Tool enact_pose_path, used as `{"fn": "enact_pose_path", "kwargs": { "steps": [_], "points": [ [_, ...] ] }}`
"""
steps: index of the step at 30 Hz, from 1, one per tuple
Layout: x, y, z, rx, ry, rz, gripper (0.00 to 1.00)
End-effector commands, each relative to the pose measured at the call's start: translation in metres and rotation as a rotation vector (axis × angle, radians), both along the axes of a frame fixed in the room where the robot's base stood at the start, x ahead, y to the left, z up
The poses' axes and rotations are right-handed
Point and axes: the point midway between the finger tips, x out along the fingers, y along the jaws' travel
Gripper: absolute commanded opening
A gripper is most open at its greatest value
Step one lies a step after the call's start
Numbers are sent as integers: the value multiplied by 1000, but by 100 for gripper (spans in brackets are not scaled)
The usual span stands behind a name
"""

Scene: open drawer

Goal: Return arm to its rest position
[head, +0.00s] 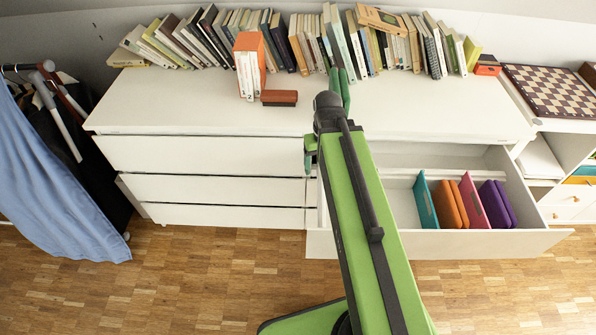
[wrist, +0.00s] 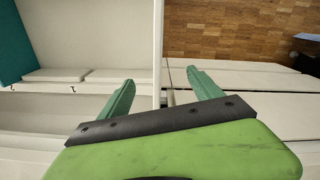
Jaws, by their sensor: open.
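In the head view my green arm reaches forward over the white dresser (head: 210,118). The open drawer (head: 460,243) extends out at the lower right, beside the arm.
The drawer holds teal (head: 425,202), orange (head: 455,205), pink (head: 470,206) and purple (head: 497,205) items. A blue cloth (head: 55,165) hangs left. The wooden floor (head: 190,275) is clear at front left.

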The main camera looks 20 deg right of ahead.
Motion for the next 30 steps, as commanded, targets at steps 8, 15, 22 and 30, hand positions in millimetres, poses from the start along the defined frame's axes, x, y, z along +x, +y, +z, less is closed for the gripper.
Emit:
{"fn": "enact_pose_path", "kwargs": {
  "steps": [8, 15, 22, 30],
  "points": [
    [0, 94, 0, -1, 0, 66, 74],
    [0, 96, 0, 0, 0, 65, 74],
    [0, 96, 45, 0, 0, 66, 74],
    [-1, 96, 138, 0, 0, 67, 74]
  ]
}}
